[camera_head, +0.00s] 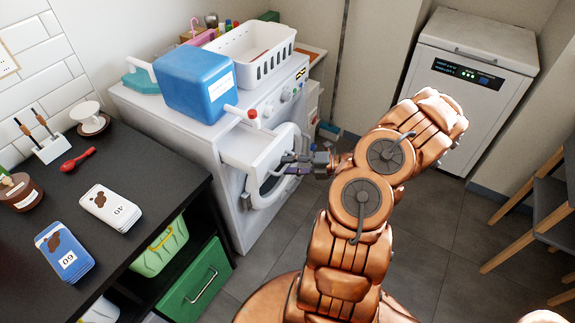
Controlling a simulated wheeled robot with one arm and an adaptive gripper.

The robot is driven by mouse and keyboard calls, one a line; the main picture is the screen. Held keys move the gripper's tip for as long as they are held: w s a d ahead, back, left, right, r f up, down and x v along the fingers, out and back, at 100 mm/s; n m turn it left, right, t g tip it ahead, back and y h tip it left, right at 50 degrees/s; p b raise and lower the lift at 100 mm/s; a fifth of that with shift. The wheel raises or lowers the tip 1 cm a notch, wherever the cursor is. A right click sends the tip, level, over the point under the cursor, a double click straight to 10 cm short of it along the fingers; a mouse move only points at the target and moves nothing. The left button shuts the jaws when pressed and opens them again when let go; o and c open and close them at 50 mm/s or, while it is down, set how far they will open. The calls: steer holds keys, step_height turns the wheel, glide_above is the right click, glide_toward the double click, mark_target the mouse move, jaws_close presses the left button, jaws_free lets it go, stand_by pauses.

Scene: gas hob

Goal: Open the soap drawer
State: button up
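The white washing machine (225,206) stands in the middle left, its round door (262,190) facing right. Its soap drawer (252,150) is a white tray that sticks out from the upper front of the machine, so it stands pulled out. My gripper (287,163) is at the outer right end of the drawer, in front of the round door. Its fingers look close to the drawer's front edge; I cannot tell whether they touch it. The fingers are small and dark here, and the gap between them is unclear.
A blue canister (196,84) with a red-capped spout and a white basket (252,50) stand on the machine. A black counter (140,165) with cards is at the left. A white appliance (465,85) and chairs (545,205) are at the right. The grey floor (440,225) between is clear.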

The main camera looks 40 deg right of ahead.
steer(key=v, duration=1.1)
stand_by(0.3)
steer(key=w+a+r+n+g, duration=0.1)
steer(key=a+r+n+g, duration=0.35)
steer(key=a+n, duration=0.3)
steer(key=a+r+n+g+p, duration=0.1)
steer(key=a+r+n+g, duration=0.3)
steer(key=a+r+n, duration=0.4)
steer(key=w+a+r+n+g, duration=0.1)
steer(key=a+r+n+g, duration=0.25)
steer(key=a+n, duration=0.5)
steer(key=s+a+r+n+g+h+p, duration=0.1)
steer(key=s+a+r+n+g+h, duration=0.25)
steer(key=s+a+n, duration=0.5)
steer(key=s+r+n+t+h+p, duration=0.1)
steer(key=s+r+n+h, duration=0.1)
steer(key=s+n+h, duration=0.5)
steer(key=s+d+n, duration=0.1)
steer(key=s+n, duration=0.2)
steer(key=n, duration=0.4)
steer(key=shift+r+t, duration=0.35)
steer(key=shift+r, duration=0.05)
